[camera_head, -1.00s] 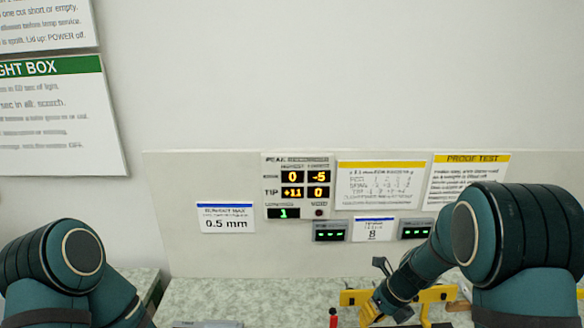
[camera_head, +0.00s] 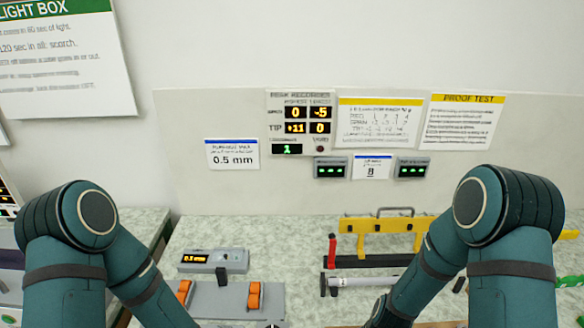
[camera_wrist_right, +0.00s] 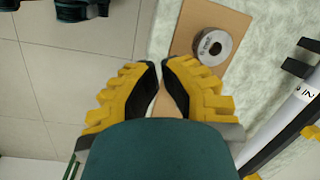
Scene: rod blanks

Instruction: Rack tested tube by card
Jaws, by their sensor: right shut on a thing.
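The peak recorder panel (camera_head: 300,122) on the back board reads 0, -5, +11 and 0, with a green 1 below. A card (camera_head: 232,154) beside it reads 0.5 mm. The blue-headed card (camera_head: 372,167) is hard to read. A white tube (camera_head: 365,281) lies level on black supports at the bench front; a labelled white tube (camera_wrist_right: 290,115) shows at the right wrist view's right edge.
A yellow rack with a handle (camera_head: 378,225) and a red post (camera_head: 332,247) stand behind the white tube. A grey gauge (camera_head: 213,260) and orange clamps (camera_head: 254,296) sit left. A round grey disc (camera_wrist_right: 212,46) lies on the brown board (camera_wrist_right: 187,35). The bench centre-back is clear.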

